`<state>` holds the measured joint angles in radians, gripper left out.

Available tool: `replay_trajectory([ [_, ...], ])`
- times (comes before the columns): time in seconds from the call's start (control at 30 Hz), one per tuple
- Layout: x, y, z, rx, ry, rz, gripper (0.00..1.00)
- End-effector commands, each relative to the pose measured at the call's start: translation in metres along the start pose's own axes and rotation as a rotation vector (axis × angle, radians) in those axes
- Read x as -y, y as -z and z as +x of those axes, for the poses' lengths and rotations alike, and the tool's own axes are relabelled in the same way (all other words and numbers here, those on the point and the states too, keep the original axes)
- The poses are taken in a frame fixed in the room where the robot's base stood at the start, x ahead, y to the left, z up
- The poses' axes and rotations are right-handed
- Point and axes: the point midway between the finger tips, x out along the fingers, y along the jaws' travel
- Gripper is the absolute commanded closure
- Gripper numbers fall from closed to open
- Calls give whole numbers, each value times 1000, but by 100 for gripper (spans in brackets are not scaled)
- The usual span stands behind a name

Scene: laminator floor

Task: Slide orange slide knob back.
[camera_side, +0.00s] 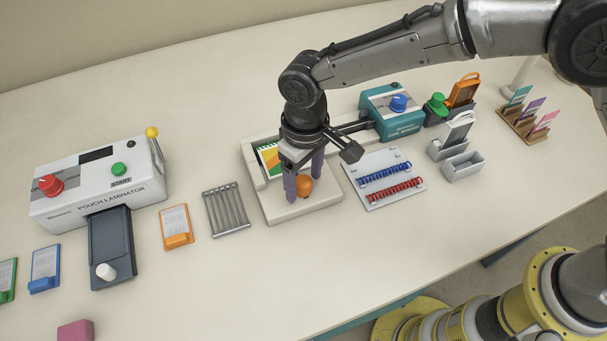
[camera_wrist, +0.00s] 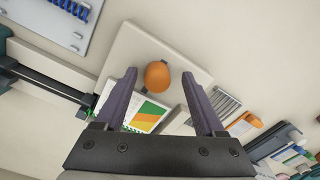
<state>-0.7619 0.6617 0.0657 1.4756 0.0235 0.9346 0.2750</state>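The orange slide knob (camera_side: 304,186) is a round orange ball on the cream base (camera_side: 283,213) near the middle of the table. In the wrist view the knob (camera_wrist: 157,75) lies ahead of and between my fingers, with a dark stem partly showing beneath it. My gripper (camera_side: 303,180) points down over the base and is open; in the wrist view its two purple-grey fingers (camera_wrist: 163,80) are spread wide. In the side view one finger overlaps the knob's side; I cannot tell whether they touch. A card with green, orange and yellow print (camera_wrist: 148,115) lies behind the knob.
A white pouch laminator (camera_side: 100,185) with a dark tray stands left. A wire rack (camera_side: 226,209) and orange card (camera_side: 177,227) lie left of the base. A board with blue and red coils (camera_side: 384,180) is right. A teal machine (camera_side: 392,112) stands behind. The front table is mostly clear.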

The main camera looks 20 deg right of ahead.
Motion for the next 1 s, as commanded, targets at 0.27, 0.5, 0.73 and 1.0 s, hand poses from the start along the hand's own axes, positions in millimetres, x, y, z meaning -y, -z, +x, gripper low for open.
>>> replay_trajectory([
  [0.27, -1, 1, -3, -2, -1, 1, 29],
  [0.5, -1, 2, -39, -6, 0, 1, 29],
  [0.73, -1, 1, -90, -6, 1, 1, 29],
  [1.0, 0, 1, -129, -3, 0, 1, 29],
])
